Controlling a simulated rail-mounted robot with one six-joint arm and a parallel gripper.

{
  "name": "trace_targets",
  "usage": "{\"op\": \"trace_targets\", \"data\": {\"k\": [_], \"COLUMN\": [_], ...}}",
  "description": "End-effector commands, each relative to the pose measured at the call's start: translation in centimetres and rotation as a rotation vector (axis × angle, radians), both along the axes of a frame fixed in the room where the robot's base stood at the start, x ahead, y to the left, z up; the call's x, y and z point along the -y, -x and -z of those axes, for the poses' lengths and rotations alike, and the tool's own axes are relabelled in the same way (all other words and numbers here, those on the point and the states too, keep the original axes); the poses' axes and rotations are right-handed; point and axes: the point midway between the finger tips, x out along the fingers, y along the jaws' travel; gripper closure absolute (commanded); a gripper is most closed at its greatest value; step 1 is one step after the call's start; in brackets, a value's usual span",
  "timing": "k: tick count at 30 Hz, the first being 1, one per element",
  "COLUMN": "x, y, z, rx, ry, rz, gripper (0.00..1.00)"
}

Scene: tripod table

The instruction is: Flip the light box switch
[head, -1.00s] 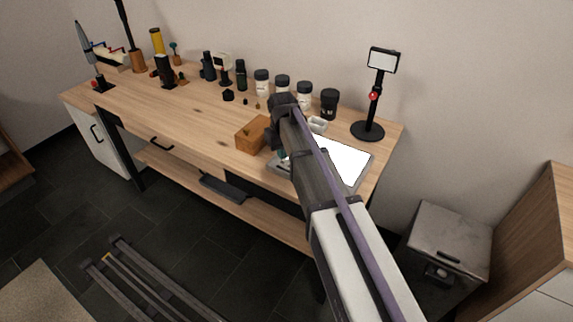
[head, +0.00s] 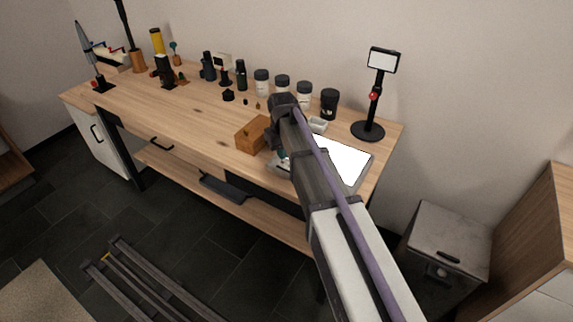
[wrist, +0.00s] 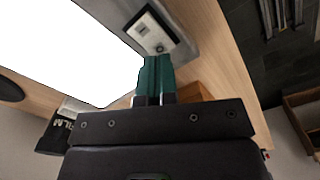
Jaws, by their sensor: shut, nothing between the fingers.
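The light box has a bright white panel (head: 342,157) in a grey frame at the right end of the table. In the wrist view its lit panel (wrist: 65,45) fills the left side. A small control plate (wrist: 150,32) with a light face and a round dark part sits on the frame beside the panel. My gripper (wrist: 156,62) has its teal fingers together and empty, with the tips just below the control plate in the picture. I cannot tell whether they touch it. In the head view my arm hides most of the gripper and the control plate.
A wooden box (head: 253,134) stands just left of the light box. Several dark-lidded jars (head: 304,95) line the back. A black stand (head: 368,130) with a small screen is at the back right. The table's left front is clear.

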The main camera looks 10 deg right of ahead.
Motion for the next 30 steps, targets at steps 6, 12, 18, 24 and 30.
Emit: {"op": "trace_targets", "data": {"k": [6,12,18,24,30], "x": [0.0,0.0,0.0,0.0,0.0], "y": [0.0,0.0,0.0,0.0,0.0], "z": [0.3,0.6,0.9,1.2,1.5], "rx": [0.000,0.000,0.000,0.000,0.000], "ry": [0.000,0.000,0.000,0.000,0.000], "rz": [0.000,0.000,0.000,0.000,0.000], "gripper": [1.00,1.00,1.00,1.00,1.00]}}
